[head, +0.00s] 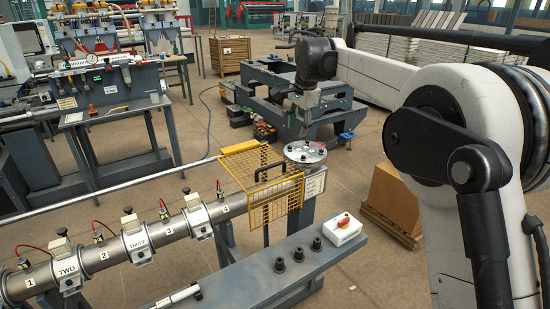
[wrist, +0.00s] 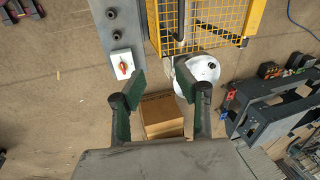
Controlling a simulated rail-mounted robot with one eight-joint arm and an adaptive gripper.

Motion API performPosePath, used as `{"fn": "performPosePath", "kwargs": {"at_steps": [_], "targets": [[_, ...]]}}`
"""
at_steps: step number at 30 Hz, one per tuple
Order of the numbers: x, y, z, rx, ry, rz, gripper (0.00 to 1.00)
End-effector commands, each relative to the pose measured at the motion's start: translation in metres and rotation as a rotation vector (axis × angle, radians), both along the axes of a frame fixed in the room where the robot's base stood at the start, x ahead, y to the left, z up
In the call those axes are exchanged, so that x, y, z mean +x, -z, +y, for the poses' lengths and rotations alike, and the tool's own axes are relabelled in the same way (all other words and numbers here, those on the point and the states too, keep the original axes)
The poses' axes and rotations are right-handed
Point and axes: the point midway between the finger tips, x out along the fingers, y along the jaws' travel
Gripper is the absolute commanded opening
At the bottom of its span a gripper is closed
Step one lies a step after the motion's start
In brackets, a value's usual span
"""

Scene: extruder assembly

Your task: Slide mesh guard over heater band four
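The yellow mesh guard (head: 275,203) with a black handle (head: 266,180) is around the end of the barrel, near the round flange (head: 306,151). In the wrist view, the guard (wrist: 216,22) is at the top, beyond my fingertips. Along the barrel are heater bands labelled TWO (head: 69,276) and THREE (head: 136,240). Another band (head: 197,217) is nearer the guard; its label is unreadable. My gripper (wrist: 160,82) is open and empty, its fingers apart. It is apart from the handle (wrist: 180,20). In the head view, its fingers are hard to make out against the background.
A grey bench (head: 245,282) beside the barrel bears a red-knobbed white switch box (head: 342,229) and several dark pegs. A long rod (head: 120,188) runs behind the barrel. Small red-wired sensors stand along the barrel. A cardboard box (head: 392,198) is on a pallet at right.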

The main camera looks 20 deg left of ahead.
Motion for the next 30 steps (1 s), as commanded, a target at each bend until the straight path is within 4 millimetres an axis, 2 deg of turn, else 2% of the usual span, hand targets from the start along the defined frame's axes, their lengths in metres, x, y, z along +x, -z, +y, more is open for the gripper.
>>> {"fn": "performPosePath", "kwargs": {"at_steps": [1, 3, 6, 9, 17, 30], "targets": [[0.005, 0.005, 0.018, 0.002, 0.01, 0.014, 0.32], [0.009, 0.013, 0.036, 0.004, 0.029, 0.032, 0.32], [0.012, 0.025, 0.057, 0.005, 0.05, 0.052, 0.32], [0.013, 0.033, 0.07, 0.005, 0.067, 0.067, 0.32], [0.015, 0.049, 0.082, 0.005, 0.078, 0.078, 0.32], [0.024, 0.124, 0.093, 0.005, 0.077, 0.076, 0.32]]}}
